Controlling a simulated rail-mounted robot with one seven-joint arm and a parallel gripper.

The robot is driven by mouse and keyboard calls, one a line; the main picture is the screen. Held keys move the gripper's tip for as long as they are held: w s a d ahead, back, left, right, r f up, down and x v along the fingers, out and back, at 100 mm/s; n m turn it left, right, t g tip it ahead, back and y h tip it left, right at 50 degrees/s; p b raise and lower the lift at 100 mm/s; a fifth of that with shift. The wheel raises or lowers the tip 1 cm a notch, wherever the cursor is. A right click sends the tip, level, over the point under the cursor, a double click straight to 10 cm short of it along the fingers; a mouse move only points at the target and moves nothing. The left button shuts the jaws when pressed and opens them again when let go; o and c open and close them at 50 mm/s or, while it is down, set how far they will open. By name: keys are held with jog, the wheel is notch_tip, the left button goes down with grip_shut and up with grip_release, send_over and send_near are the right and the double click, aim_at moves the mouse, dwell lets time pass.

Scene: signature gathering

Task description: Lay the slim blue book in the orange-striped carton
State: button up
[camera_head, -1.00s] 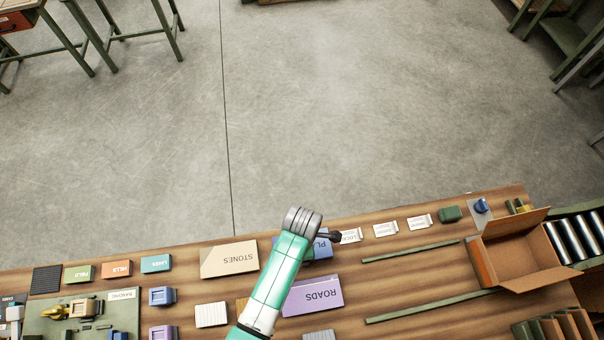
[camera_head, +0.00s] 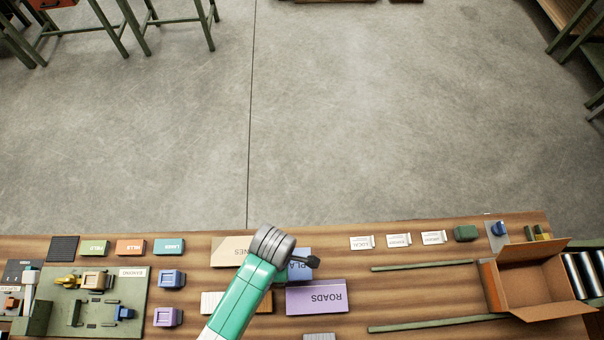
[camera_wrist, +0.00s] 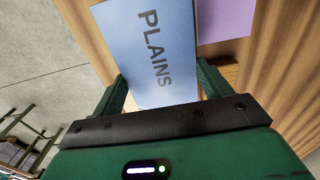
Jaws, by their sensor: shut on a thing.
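The slim blue book, marked PLAINS (camera_wrist: 152,45), fills the space between my gripper's two green fingers (camera_wrist: 165,88) in the wrist view. My gripper is shut on its near end. In the head view the blue book (camera_head: 299,262) shows beside my arm, which hides much of it and the fingers. I cannot tell how far it is above the table. The open cardboard carton (camera_head: 532,272) stands at the right end of the table, flaps out, with orange on its left side (camera_head: 491,286). It looks empty. My gripper is well left of it.
A purple ROADS book (camera_head: 316,298) lies just in front of the blue one. A beige STONES book (camera_head: 228,251) lies left, partly behind my arm. Green rails (camera_head: 422,265) and several white cards (camera_head: 398,240) lie toward the carton. Rollers (camera_head: 585,275) stand beyond it.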

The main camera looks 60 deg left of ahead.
jog(key=s, duration=0.5)
jog(key=shift+s+d+r, duration=0.2)
jog(key=shift+d+r, duration=0.05)
jog(key=shift+r, duration=0.05)
